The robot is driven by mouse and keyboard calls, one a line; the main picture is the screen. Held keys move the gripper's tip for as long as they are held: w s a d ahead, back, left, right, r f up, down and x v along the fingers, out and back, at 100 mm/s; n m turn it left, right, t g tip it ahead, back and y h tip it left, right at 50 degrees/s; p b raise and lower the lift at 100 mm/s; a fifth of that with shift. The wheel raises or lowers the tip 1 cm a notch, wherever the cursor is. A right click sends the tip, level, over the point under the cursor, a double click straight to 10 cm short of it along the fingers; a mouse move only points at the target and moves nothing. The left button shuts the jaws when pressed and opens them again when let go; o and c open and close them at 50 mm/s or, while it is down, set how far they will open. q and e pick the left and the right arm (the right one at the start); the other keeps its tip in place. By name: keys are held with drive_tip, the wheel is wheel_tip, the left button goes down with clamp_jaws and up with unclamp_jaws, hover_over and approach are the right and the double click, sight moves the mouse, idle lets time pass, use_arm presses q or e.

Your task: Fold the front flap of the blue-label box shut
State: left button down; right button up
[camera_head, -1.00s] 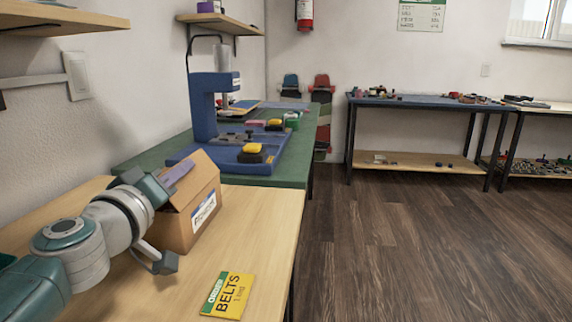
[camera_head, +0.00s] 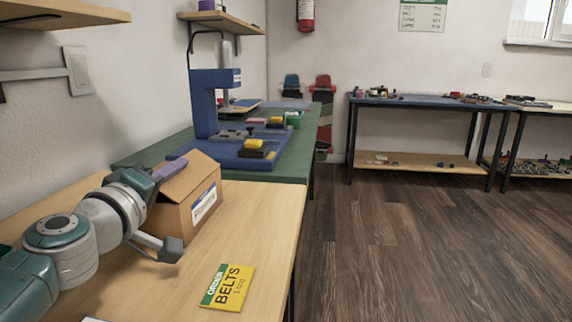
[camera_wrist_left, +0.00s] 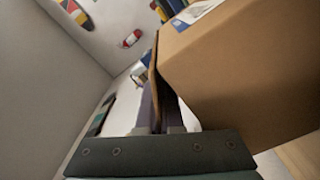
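The brown cardboard box (camera_head: 205,208) stands on the wooden table top, its blue-and-white label on the side facing right. A raised flap (camera_head: 188,178) slopes at its top. My left gripper (camera_head: 168,171) is at the upper left of the box, its purple-grey fingers beside the top edge. In the left wrist view the fingers (camera_wrist_left: 160,108) are close together, and a thin cardboard flap (camera_wrist_left: 153,72) stands right at their tips, next to the box wall (camera_wrist_left: 240,80). My right gripper is out of view.
A yellow-green BELTS card (camera_head: 228,287) lies on the wooden table (camera_head: 262,215) in front of the box. Behind the box, a blue press (camera_head: 207,105) stands on a green mat. A wall (camera_head: 60,120) is close on the left. The table's right front is clear.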

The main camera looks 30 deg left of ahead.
use_arm(q)
drive_tip(key=c, duration=1.1)
unclamp_jaws()
drive_tip(key=shift+o, duration=0.2)
